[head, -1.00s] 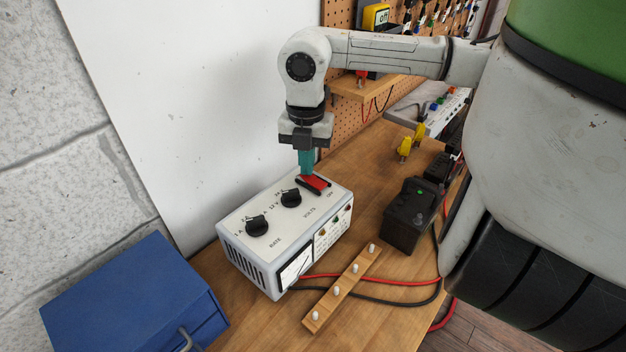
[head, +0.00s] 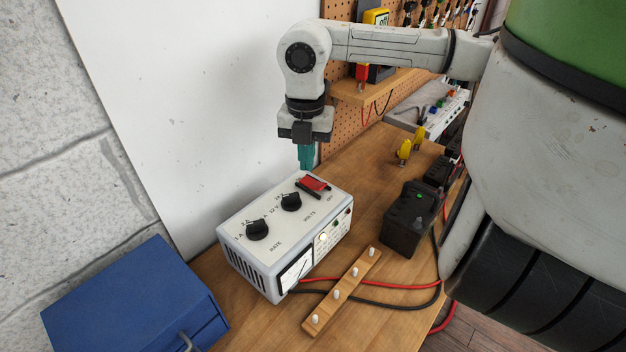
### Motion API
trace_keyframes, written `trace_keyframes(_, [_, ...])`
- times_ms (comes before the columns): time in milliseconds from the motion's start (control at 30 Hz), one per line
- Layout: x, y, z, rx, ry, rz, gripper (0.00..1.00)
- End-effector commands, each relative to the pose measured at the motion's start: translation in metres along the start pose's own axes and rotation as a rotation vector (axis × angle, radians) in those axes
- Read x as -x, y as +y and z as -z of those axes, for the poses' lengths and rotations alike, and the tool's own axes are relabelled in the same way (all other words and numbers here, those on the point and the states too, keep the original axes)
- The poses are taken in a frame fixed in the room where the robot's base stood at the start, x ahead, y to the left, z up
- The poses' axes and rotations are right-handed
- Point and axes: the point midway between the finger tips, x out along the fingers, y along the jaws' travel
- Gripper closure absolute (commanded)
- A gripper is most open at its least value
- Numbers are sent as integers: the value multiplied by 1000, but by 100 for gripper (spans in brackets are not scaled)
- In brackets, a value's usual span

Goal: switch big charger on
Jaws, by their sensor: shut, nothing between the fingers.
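The big charger (head: 262,262) is a white box with slotted sides, standing on the wooden bench. Its top carries two black knobs, the rate knob (head: 257,230) and the volts knob (head: 291,201), and a red rocker switch (head: 314,184) in a black frame near the far right edge, by an "OFF" label. A meter (head: 297,272) is on its front, with small lamps beside it. My gripper (head: 306,167) has teal fingers, shut and empty, pointing down just above and behind the red switch, apart from it.
A black battery (head: 407,222) with a green dot stands right of the charger. Yellow clamps (head: 404,150) lie farther back. A wooden strip with white pegs (head: 342,291) and red and black cables lie in front. A blue box (head: 135,300) is at left.

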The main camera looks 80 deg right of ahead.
Motion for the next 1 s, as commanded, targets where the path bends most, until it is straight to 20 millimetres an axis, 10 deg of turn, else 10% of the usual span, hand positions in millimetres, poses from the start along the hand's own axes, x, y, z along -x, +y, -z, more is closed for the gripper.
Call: trace_keyframes(1000, [42,0,0,0,0,0,100])
